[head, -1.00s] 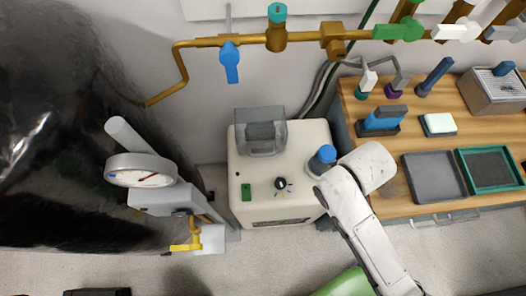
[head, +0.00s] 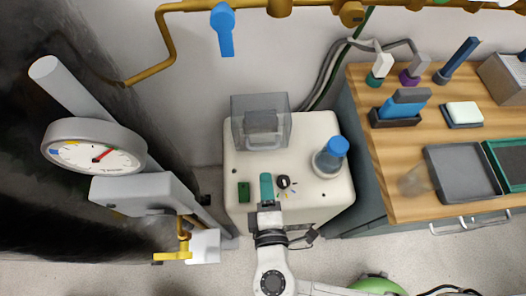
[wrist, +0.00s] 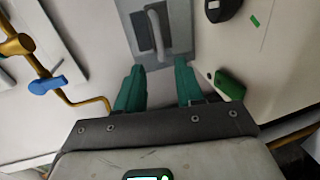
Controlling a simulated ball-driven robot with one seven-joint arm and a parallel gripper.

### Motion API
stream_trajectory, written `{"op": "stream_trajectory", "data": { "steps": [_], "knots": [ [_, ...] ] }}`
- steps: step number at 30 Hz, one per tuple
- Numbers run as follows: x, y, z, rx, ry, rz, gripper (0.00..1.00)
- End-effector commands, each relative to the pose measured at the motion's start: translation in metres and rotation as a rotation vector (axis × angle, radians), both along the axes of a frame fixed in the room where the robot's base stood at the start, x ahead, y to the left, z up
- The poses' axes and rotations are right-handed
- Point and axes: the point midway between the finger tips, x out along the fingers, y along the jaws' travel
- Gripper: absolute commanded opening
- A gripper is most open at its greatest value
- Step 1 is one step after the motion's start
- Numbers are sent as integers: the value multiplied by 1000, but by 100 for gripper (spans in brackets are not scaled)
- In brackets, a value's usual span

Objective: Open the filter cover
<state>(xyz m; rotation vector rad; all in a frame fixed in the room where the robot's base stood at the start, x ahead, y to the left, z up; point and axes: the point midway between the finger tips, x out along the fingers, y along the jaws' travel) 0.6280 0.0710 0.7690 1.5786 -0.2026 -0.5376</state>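The filter cover (head: 261,105) is a see-through grey box on the back left top of the cream machine (head: 312,128). It looks closed in the head view. In the wrist view the grey cover (wrist: 181,22) carries a pale bar handle (wrist: 156,32). My gripper (head: 266,180) is over the front of the machine, in front of the cover. In the wrist view my gripper (wrist: 159,80) has its two teal fingers spread apart with nothing between them, short of the handle. In the head view the fingers overlap.
A black knob (head: 283,182), a green switch (head: 244,192) and a blue-capped jar (head: 331,158) sit on the machine. A gauge (head: 92,150) stands at the left. A wooden bench (head: 400,165) with tools and trays is at the right. Brass pipe (head: 168,40) runs along the wall.

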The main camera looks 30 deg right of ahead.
Motion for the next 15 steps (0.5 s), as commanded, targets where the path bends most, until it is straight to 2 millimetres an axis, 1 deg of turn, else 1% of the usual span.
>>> {"op": "stream_trajectory", "data": {
  "steps": [5,15],
  "knots": [
    [18,-9,-2,-2,-3,-1,37],
    [70,-36,-15,0,-1,-3,37]
  ]
}}
